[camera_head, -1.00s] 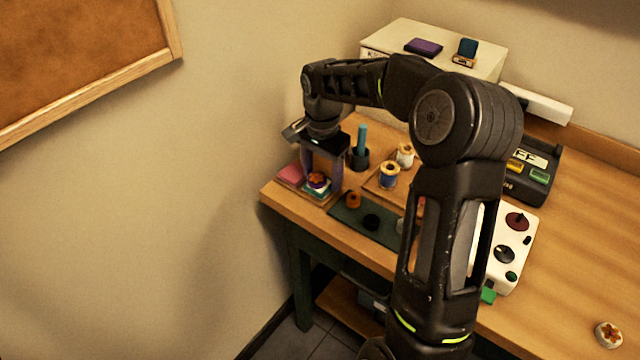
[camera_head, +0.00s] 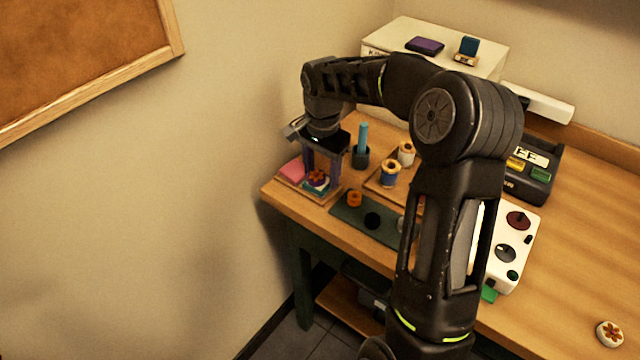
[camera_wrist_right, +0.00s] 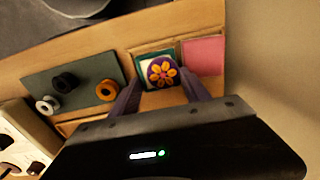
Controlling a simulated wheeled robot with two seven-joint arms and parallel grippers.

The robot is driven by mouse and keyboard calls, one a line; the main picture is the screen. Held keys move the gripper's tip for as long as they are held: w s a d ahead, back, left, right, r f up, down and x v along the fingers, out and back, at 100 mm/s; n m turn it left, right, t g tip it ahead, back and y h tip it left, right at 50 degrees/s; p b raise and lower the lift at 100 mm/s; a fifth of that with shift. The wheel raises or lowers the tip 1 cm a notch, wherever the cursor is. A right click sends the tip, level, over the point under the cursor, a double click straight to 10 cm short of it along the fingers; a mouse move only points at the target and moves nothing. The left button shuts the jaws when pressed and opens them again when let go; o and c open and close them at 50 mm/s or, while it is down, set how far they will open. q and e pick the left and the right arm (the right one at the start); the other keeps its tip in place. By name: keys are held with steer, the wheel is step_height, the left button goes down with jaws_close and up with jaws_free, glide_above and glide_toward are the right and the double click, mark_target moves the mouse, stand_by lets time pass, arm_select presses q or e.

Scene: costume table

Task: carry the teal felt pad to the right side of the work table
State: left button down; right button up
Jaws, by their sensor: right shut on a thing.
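The teal felt pad (camera_head: 311,187) is at the table's far left end, over a wooden tray. A pale square and a purple button with an orange flower (camera_head: 318,177) lie on it. In the right wrist view the pad (camera_wrist_right: 141,66) shows as a teal edge around the pale square. My right gripper (camera_head: 322,180) points down, its fingers on either side of the pad and shut on it. Any gap under the pad is hard to judge. The work table (camera_head: 575,255) has its bare right side in view. My left gripper is not in view.
A pink pad (camera_head: 292,171) lies beside the teal one. A teal peg in a dark holder (camera_head: 361,152), spools (camera_head: 389,174) and a dark green mat (camera_head: 345,213) are close by. A white box with knobs (camera_head: 512,238) and a flowered round piece (camera_head: 609,334) are further right.

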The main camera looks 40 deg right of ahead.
steer(key=shift+s+f, duration=0.55)
steer(key=shift+f, duration=0.25)
steer(key=c, duration=0.4)
steer(key=r, duration=1)
steer(key=shift+w+r+b, duration=0.3)
steer(key=shift+w, duration=0.1)
